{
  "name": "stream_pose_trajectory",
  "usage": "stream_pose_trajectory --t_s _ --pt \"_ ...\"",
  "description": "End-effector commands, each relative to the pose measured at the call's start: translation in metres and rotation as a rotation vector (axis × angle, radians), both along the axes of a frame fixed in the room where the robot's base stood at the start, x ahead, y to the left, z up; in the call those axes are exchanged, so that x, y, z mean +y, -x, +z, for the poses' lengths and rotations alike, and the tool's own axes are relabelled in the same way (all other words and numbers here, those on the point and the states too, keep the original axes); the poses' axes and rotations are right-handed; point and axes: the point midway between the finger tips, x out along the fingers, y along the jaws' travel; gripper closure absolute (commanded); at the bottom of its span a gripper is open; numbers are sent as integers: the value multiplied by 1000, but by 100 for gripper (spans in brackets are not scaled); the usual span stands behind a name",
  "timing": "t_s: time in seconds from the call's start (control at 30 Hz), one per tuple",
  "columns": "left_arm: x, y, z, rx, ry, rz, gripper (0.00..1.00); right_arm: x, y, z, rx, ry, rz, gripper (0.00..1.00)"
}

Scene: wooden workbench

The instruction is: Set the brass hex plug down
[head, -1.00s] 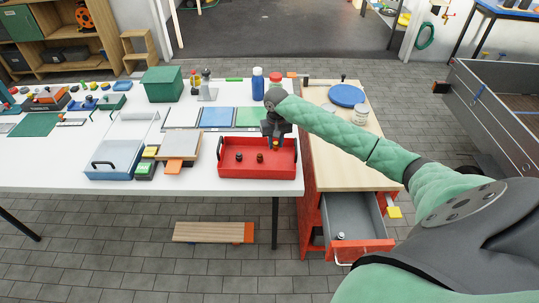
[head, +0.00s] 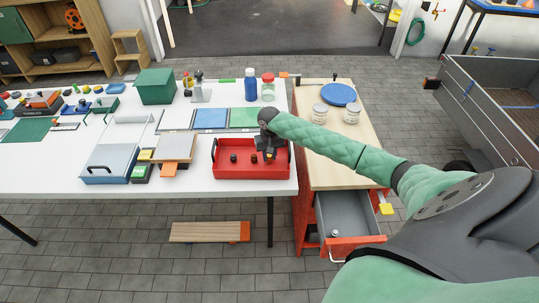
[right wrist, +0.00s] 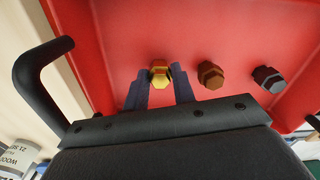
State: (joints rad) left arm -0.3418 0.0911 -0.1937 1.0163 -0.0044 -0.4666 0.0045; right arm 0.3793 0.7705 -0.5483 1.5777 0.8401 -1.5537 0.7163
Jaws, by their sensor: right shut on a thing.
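The brass hex plug (right wrist: 160,72) is between the fingertips of my right gripper (right wrist: 160,88) in the right wrist view. The gripper is shut on it, low over the floor of the red tray (right wrist: 215,25). I cannot tell whether the plug touches the floor. In the head view my right gripper (head: 269,155) reaches down into the right part of the red tray (head: 250,172), largely hiding the plug. A brown hex plug (right wrist: 210,75) and a dark hex plug (right wrist: 268,79) stand in a row beside it. My left gripper is not in view.
The tray has raised walls and a black handle (right wrist: 40,80) at its end. A wood board on a grey block (head: 174,148) stands left of the tray. Blue (head: 211,118) and green (head: 244,117) mats lie behind it. An open drawer (head: 346,213) is at right.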

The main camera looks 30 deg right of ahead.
Motion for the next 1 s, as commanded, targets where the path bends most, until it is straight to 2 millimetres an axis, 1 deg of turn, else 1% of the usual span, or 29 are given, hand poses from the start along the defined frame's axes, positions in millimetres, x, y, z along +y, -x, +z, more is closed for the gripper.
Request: stream_pose_trajectory --t_s 0.03,0.07,0.13,0.17,0.43,0.57,0.63,0.7,0.77,1.0 --pt "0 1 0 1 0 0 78 0 0 -1 1 0 0 97" --pt "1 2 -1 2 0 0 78 0 0 -1 1 0 0 69" --pt "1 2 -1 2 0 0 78 0 0 -1 1 0 0 55" --pt "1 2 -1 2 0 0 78 0 0 -1 1 0 0 53" --pt "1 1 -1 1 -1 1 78 0 0 0 0 0 0 53" --pt "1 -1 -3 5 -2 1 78 0 -1 6 -2 1 0 53" --pt "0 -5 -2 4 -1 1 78 -1 -1 14 -2 1 -1 53" --pt "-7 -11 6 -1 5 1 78 0 -1 24 -3 0 0 53" --pt "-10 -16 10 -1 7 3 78 0 0 35 -2 0 1 53" --pt "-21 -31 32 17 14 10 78 0 -1 82 -2 1 0 53"
